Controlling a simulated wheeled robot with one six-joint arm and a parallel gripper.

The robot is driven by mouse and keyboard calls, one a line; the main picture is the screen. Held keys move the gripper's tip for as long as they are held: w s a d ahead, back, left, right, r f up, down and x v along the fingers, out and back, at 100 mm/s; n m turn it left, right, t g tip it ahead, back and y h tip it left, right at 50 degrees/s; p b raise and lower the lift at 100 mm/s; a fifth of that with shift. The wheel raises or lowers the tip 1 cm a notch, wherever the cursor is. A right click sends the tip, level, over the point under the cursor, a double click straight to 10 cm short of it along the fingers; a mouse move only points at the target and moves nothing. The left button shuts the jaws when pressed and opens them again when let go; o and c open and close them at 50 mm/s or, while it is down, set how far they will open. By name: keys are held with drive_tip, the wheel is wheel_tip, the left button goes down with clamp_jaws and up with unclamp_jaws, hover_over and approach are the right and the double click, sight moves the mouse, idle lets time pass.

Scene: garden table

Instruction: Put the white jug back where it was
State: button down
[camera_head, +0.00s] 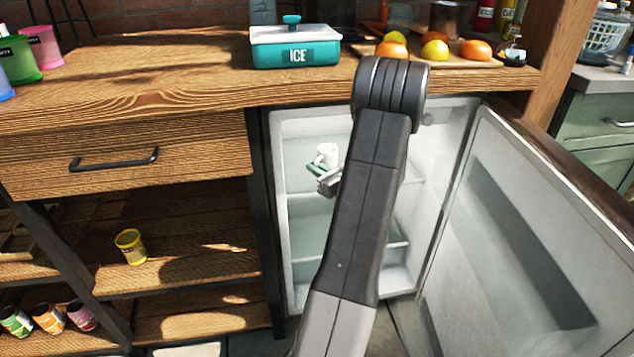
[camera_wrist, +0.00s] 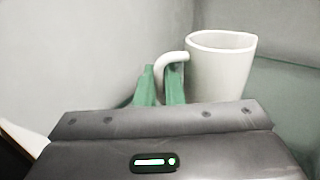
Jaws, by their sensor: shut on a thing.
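The white jug (camera_head: 327,153) is inside the open fridge (camera_head: 279,230), upright, in its upper part. My gripper (camera_head: 321,169) reaches into the fridge at the jug. In the wrist view the jug (camera_wrist: 222,70) stands upright just beyond my gripper (camera_wrist: 161,86), with its handle to the left. The green fingers are shut on the handle. The jug's base is hidden behind the gripper body, so I cannot tell whether it touches a shelf.
The fridge door (camera_head: 520,240) stands open at right. Fridge shelves (camera_head: 392,255) lie below the jug. The countertop (camera_head: 150,75) above holds a teal ice box (camera_head: 296,52) and several fruits. A yellow cup (camera_head: 130,246) is on the left shelf.

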drive_tip(key=shift+f+b, duration=0.55)
drive_tip(key=shift+f, duration=1.05)
drive_tip(key=shift+f, duration=0.15)
drive_tip(key=c, duration=1.5)
unclamp_jaws()
drive_tip(key=shift+c, duration=0.2)
drive_tip(key=shift+r, duration=0.25)
drive_tip(key=p+v, duration=0.2)
drive_tip(key=v, duration=0.5)
drive_tip(key=shift+s+d, duration=0.25)
